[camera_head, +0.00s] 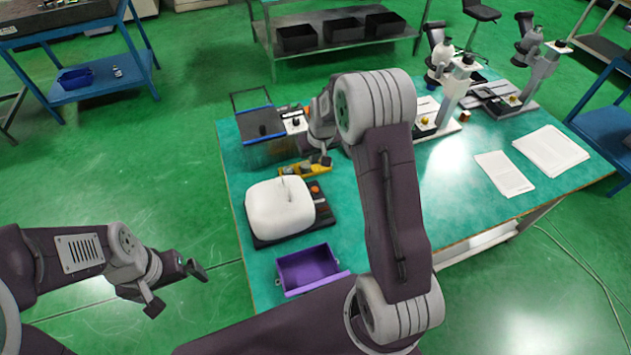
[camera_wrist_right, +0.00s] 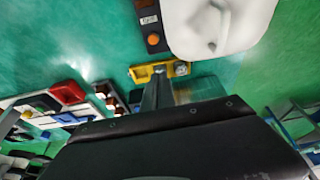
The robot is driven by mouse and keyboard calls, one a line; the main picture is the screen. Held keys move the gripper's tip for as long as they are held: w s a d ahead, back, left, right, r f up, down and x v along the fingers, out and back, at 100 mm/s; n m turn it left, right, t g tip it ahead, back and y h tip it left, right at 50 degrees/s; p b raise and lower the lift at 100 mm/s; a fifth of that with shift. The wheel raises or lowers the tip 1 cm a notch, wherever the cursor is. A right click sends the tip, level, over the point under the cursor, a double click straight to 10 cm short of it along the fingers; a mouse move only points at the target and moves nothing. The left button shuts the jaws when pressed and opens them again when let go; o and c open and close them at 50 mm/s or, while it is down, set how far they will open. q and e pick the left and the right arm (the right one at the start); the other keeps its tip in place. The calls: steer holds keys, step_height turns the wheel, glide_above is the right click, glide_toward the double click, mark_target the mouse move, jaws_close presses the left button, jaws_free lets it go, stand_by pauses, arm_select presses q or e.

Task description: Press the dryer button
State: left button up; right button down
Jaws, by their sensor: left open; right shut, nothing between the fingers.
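A white domed unit (camera_head: 280,208) on a black base, likely the dryer, sits near the left side of the teal table. An orange button (camera_head: 315,190) is on its base panel; it also shows in the right wrist view (camera_wrist_right: 153,39). A small yellow block (camera_head: 292,170) with knobs lies just behind the unit. My right gripper (camera_head: 320,161) is shut and empty over the yellow block, its tip near that block in the right wrist view (camera_wrist_right: 160,78). Contact cannot be told. My left gripper (camera_head: 178,287) is open and empty, left of the table over the floor.
A purple bin (camera_head: 308,269) stands in front of the white unit. A blue-rimmed container (camera_head: 262,122) stands behind the yellow block. Microscopes (camera_head: 445,105) and white papers (camera_head: 505,174) are on the right. The table between is clear; my right arm hides part of it.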

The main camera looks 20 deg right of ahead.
steer(key=s+f, duration=0.1)
steer(key=f, duration=0.1)
steer(key=p, duration=0.2)
glide_toward(315, 188)
steer(key=x, duration=0.5)
steer(key=shift+w+f, duration=0.15)
steer(key=shift+w, duration=0.15)
steer(key=shift+f, duration=0.5)
arm_select(q)
steer(key=shift+s+a+r, duration=0.1)
steer(key=shift+s+r, duration=0.15)
steer(key=shift+r, duration=0.3)
steer(key=shift+s+a+r, duration=0.1)
steer(key=shift+s+r, duration=0.1)
steer(key=shift+r, duration=0.3)
arm_select(e)
steer(key=shift+f, duration=0.1)
